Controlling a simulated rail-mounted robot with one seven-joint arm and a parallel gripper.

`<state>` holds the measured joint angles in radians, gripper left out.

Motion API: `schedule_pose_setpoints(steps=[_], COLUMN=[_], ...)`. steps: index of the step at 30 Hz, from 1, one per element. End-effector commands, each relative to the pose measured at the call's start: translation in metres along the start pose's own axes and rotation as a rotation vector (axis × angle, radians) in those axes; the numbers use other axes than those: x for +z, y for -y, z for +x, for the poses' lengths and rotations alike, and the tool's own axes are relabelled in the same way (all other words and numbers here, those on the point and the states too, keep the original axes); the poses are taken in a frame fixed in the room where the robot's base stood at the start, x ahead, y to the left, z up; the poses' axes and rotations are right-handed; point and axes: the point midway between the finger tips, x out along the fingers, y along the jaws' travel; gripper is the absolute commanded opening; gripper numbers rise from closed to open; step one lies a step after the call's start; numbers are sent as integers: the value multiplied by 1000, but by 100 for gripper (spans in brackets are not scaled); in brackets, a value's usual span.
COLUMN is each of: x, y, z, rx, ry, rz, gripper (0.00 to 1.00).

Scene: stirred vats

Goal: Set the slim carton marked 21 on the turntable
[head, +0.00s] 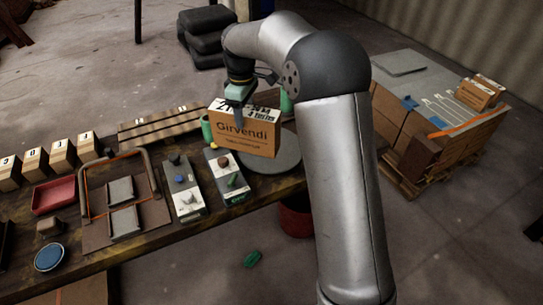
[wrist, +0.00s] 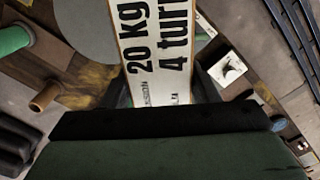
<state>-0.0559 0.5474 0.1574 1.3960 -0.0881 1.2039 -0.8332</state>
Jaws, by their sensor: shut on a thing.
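A slim cardboard carton (head: 243,133) printed "Girvendi" is in my gripper (head: 240,97), gripped near its top. Its white top edge carries large black print that is partly hidden in the head view. In the wrist view the carton's label (wrist: 155,45) reads "20 kg" and "4 turn"; I cannot read a clear 21.
Two switch boxes (head: 184,190) (head: 228,178) stand just left and in front of the carton. A green cylinder (head: 206,130) is close on its left. Several small numbered boxes (head: 36,162), a red tray (head: 53,196) and a framed fixture (head: 123,206) fill the bench's left.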

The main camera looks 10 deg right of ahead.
Motion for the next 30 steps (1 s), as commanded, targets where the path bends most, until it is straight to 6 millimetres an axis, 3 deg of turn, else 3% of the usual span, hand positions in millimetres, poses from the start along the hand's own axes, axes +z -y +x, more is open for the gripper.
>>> schedule_pose_setpoints(steps=[5,15,22,30], x=[-1,19,26,29], y=[-17,-92,-121,-134], z=[-2,31,72,88], rx=[-2,-2,-2,0], ry=[1,0,1,-1], rz=[-57,-54,-55,-55], gripper=[0,0,0,0])
